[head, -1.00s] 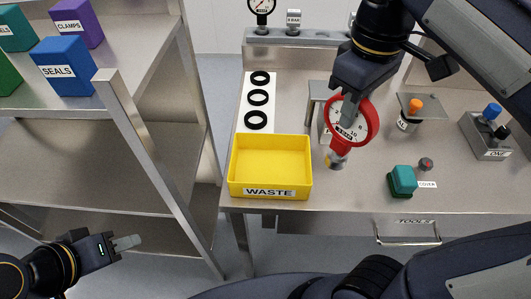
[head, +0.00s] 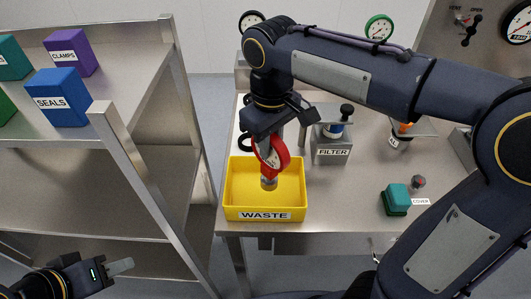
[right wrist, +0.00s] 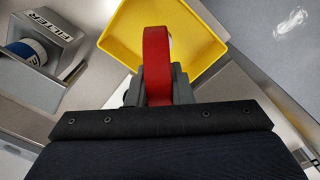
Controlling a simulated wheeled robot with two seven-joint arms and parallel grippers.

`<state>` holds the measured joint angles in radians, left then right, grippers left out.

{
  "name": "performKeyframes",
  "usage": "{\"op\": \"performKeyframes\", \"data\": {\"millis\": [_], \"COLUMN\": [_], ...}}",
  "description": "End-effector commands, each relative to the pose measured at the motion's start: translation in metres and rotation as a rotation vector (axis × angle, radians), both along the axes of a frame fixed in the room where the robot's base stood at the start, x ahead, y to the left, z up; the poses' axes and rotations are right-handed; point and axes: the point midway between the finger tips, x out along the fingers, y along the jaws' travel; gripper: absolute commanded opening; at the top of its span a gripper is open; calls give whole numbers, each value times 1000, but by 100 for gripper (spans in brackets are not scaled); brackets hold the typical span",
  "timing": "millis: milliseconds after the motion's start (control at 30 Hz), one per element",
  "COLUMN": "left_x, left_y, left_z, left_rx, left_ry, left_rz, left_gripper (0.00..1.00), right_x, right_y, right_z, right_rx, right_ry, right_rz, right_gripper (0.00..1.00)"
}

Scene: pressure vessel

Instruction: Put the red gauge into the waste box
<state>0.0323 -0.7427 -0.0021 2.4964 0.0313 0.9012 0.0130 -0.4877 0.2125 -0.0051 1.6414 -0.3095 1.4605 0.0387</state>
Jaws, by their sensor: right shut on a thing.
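The red gauge (head: 280,157) has a red rim, a white dial and a metal stem pointing down. My right gripper (head: 268,146) is shut on it and holds it upright over the yellow waste box (head: 265,215), with the stem's lower end within the box outline. I cannot tell whether the stem is below the rim. In the right wrist view the red rim (right wrist: 156,65) sits between the fingers, with the yellow box (right wrist: 200,25) behind it. My left gripper (head: 121,267) is at the lower left, away from the box; its fingers look close together.
A filter block (head: 332,150) stands right of the box. A teal cover (head: 396,198) lies further right on the bench. A shelf (head: 60,130) with coloured boxes is on the left, its post close to the bench.

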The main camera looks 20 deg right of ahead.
Motion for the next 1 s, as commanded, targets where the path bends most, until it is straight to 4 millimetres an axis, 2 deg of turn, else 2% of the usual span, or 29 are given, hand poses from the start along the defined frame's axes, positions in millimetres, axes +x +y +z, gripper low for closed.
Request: {"op": "performKeyframes", "data": {"millis": [167, 433, 867, 900, 1000], "left_x": [0, 0, 0, 0, 0], "left_y": [0, 0, 0, 0, 0], "left_z": [1, -1, -3, -3, -3], "left_rx": [0, 0, 0, 0, 0], "left_ry": [0, 0, 0, 0, 0], "left_rz": [0, 0, 0, 0, 0], "left_gripper": [36, 36, 36, 36, 36], "right_x": [5, 7, 7, 7, 7], "right_y": [6, 8, 9, 8, 8], "right_z": [-9, -41, -47, -47, -47], "right_rx": [0, 0, 1, 0, 0], "right_ry": [0, 0, -2, 0, 1], "right_rz": [1, 0, 0, 0, 0], "right_gripper": [0, 0, 0, 22, 36]}}
